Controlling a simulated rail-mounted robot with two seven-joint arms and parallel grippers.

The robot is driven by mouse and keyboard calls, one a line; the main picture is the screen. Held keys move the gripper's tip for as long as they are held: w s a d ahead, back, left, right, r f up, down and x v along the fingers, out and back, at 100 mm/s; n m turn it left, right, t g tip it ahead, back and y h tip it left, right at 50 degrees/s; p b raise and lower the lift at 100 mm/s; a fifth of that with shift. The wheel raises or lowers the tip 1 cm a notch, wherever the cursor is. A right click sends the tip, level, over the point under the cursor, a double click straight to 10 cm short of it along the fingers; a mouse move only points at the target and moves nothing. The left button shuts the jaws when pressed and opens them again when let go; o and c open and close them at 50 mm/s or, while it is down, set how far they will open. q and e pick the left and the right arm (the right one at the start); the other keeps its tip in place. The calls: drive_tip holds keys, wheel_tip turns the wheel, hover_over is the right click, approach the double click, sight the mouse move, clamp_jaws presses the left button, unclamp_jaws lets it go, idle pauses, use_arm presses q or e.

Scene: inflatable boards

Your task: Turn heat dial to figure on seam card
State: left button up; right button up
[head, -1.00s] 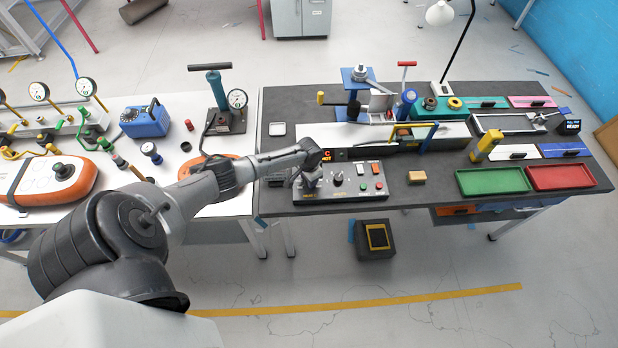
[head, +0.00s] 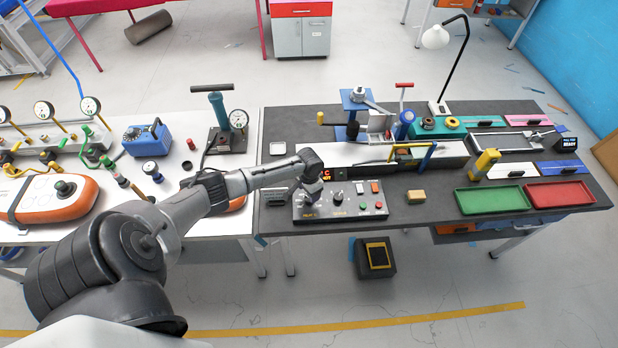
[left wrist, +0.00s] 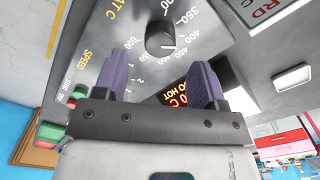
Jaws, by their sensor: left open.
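The heat dial is a black round knob (left wrist: 160,36) on a grey control panel (left wrist: 120,22), ringed by figures such as 350, 400, 450 and 500. In the head view my left gripper (head: 312,192) is over the left part of the panel (head: 352,207) and hides the dial. In the left wrist view the two purple fingers of my left gripper (left wrist: 159,62) are apart and empty, with the dial just beyond their tips. A framed sign (left wrist: 283,10) showing only "RD" is cut off; I cannot tell its figure. My right gripper is out of view.
The speed knob (head: 338,198) and several coloured buttons share the panel. A tan block (head: 415,196) and a green tray (head: 492,201) lie to the right. Dark bench top is free around the block.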

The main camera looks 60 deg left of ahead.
use_arm(q)
wheel_tip(320, 180, up, 9)
idle(0.4)
idle(0.6)
